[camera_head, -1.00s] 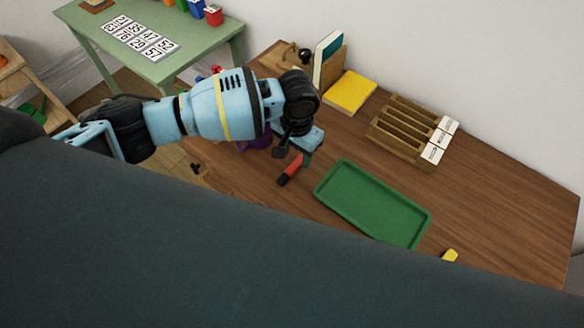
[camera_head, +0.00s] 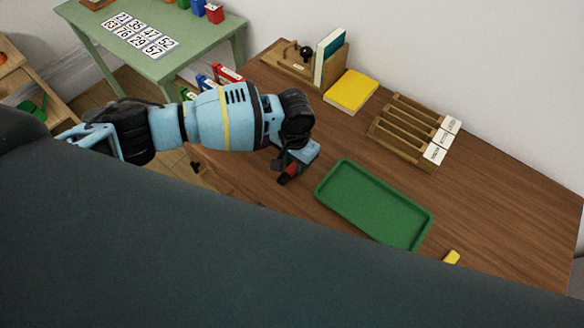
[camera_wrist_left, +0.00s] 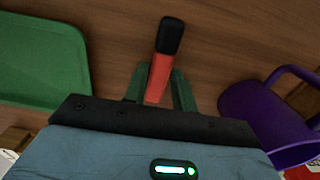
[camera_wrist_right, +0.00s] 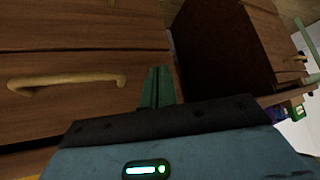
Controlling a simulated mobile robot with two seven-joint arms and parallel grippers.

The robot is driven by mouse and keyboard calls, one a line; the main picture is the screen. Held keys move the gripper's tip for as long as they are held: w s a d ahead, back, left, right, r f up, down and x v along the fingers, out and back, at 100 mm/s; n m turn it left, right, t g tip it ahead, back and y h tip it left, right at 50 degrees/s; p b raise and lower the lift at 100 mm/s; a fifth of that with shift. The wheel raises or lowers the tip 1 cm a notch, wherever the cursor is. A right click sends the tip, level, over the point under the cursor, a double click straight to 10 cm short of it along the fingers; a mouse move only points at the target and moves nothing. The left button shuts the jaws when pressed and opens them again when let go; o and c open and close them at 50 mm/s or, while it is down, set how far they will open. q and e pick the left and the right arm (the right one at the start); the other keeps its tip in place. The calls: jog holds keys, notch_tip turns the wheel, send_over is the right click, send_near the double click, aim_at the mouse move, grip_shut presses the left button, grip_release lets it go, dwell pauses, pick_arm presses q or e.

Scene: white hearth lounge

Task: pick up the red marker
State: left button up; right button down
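The red marker (camera_head: 284,179) with a black cap lies on the wooden desk, left of the green tray (camera_head: 345,213). In the left wrist view the red marker (camera_wrist_left: 166,52) points away from me, cap at the far end. My left gripper (camera_wrist_left: 158,76) is open, with one finger on each side of the red body. In the head view my left gripper (camera_head: 292,169) is low over the marker and hides part of it. My right gripper (camera_wrist_right: 157,74) is shut and empty, in front of a wooden drawer front with a handle (camera_wrist_right: 65,80).
A yellow book (camera_head: 351,91), a slotted wooden rack (camera_head: 402,128) and a small yellow object (camera_head: 451,257) are on the desk. The desk's right part is clear.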

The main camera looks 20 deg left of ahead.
aim_at(294, 166)
pick_arm(q)
grip_shut()
jog(key=shift+r, duration=0.1)
